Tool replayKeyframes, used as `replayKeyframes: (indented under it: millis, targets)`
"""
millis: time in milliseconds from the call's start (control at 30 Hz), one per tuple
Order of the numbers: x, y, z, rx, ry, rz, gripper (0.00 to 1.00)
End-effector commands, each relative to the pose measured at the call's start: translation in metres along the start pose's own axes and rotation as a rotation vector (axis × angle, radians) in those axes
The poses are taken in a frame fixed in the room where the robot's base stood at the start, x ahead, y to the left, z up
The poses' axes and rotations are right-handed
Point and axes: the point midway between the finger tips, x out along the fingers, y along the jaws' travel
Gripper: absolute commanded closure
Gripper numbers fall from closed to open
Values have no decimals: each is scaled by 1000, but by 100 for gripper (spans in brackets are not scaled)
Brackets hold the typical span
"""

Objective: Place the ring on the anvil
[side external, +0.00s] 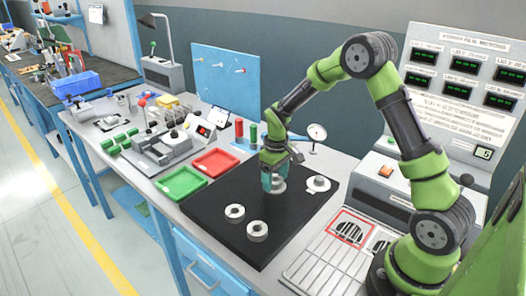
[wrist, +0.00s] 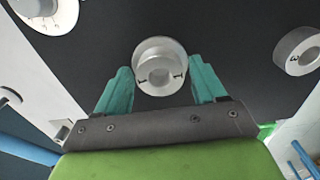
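My gripper (side external: 272,186) points down over the black mat (side external: 215,190). Its teal fingers (wrist: 159,72) are open on either side of a grey metal ring (wrist: 160,76), with gaps visible at both sides. The ring also shows below the fingers in the side external view (side external: 279,186). A wider round silver shape shows behind it; I cannot tell whether that is its own side or another part. A white round plate with a raised grey centre, perhaps the anvil (side external: 318,184), lies to the right; it shows at the wrist view's top left (wrist: 45,10).
Two more rings (side external: 235,212) (side external: 257,231) lie on the mat's front part; one shows at right in the wrist view (wrist: 298,50). A green tray (side external: 181,183) and red tray (side external: 216,162) stand left of the mat. A dial gauge (side external: 317,132) stands behind.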

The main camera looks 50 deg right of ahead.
Motion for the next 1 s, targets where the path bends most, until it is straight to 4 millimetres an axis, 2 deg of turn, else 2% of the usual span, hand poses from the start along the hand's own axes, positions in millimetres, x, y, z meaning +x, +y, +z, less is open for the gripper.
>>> replayKeyframes:
  millis: [367, 467, 800, 1000]
  targets:
    - [-5, 0, 0, 0, 1, 0, 27]
    - [-19, 0, -1, -1, 4, 2, 27]
    - [-91, 0, -1, -1, 5, 2, 27]
    - [-117, 0, 0, -1, 1, 1, 27]
